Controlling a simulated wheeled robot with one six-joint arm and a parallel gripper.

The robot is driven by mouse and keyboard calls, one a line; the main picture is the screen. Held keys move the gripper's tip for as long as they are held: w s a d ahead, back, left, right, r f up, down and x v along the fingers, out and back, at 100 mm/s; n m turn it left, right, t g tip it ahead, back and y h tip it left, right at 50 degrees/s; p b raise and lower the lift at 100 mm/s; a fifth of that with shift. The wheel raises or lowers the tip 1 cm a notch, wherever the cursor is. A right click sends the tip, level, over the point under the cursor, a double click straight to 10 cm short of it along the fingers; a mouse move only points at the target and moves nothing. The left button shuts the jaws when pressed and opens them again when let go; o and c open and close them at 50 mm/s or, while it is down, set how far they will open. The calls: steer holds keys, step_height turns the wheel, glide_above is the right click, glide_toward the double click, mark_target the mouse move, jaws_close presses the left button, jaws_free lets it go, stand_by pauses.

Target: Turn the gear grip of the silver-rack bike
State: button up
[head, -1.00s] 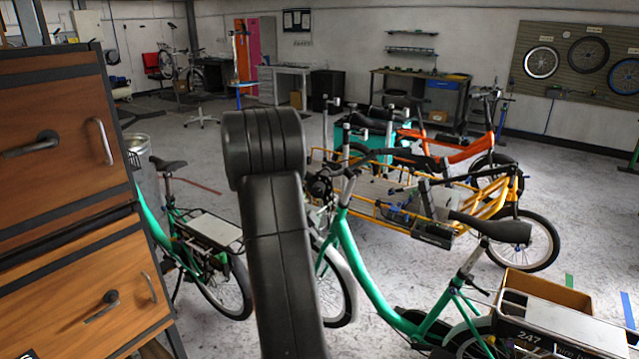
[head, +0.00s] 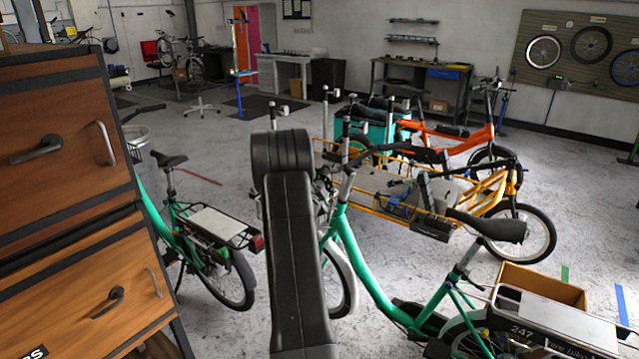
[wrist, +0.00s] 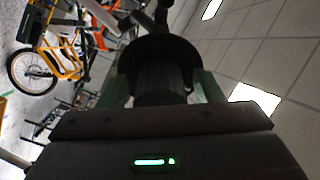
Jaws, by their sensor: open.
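A green step-through bike (head: 375,292) stands at front right, with a pale silver rack (head: 560,325) marked 247 and a black saddle (head: 490,225). Its handlebar (head: 347,180) is partly hidden behind my dark arm. My gripper is hidden in the head view. In the wrist view my gripper (wrist: 163,88) is open, with one finger on each side of a ribbed black grip (wrist: 160,82) that has a wide dark collar beyond. Whether the fingers touch the grip I cannot tell.
A second green bike (head: 190,235), also with a pale rack, stands at left beside a wooden drawer cabinet (head: 75,190). A yellow cargo bike (head: 400,215) and an orange bike (head: 460,150) stand behind. A cardboard box (head: 540,285) is at right. Floor at back left is open.

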steer(key=shift+w, duration=0.25)
steer(key=c, duration=1)
